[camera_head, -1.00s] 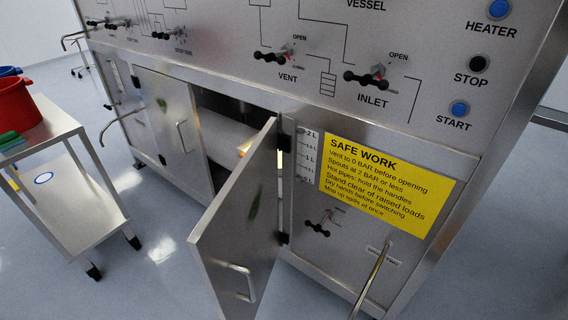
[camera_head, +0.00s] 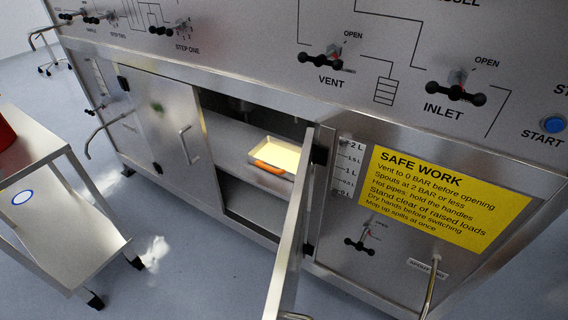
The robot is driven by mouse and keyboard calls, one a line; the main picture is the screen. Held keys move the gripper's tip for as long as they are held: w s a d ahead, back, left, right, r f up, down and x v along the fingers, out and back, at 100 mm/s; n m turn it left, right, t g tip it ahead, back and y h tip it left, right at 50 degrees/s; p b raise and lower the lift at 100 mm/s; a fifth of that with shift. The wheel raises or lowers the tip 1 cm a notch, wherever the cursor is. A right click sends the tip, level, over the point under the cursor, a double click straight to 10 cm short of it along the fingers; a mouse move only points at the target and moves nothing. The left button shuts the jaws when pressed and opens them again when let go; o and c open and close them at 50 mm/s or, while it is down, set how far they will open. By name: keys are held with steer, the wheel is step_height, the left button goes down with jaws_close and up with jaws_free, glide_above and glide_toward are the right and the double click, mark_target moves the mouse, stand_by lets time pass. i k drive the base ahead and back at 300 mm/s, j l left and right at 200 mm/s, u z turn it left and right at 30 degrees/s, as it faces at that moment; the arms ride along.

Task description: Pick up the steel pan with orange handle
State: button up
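The steel pan (camera_head: 281,152) sits on the upper shelf (camera_head: 226,143) inside the open cabinet under the control panel. Its inside looks pale yellow, and its orange handle (camera_head: 269,167) points toward the front of the shelf. The open cabinet door (camera_head: 291,235) stands out from the front, just right of the pan, and lies close to the pan's right end in this view. My gripper is not in view.
The left cabinet door (camera_head: 163,122) is shut. A steel trolley (camera_head: 75,232) with part of a red container (camera_head: 5,134) stands at left. Open floor (camera_head: 190,270) lies before the cabinet. A spout pipe (camera_head: 430,290) juts out at lower right.

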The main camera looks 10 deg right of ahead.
mark_target(276, 155)
steer(key=i+j+u, duration=0.5)
steer(key=i+j, duration=0.5)
steer(key=i+j+z, duration=0.2)
steer(key=z, duration=0.3)
steer(key=i+j+z, duration=0.2)
steer(key=z, duration=0.25)
steer(key=i+j+z, duration=0.1)
steer(key=j+z, duration=0.4)
steer(key=i+j+z, duration=0.1)
steer(key=j+z, duration=0.25)
steer(key=z, duration=0.15)
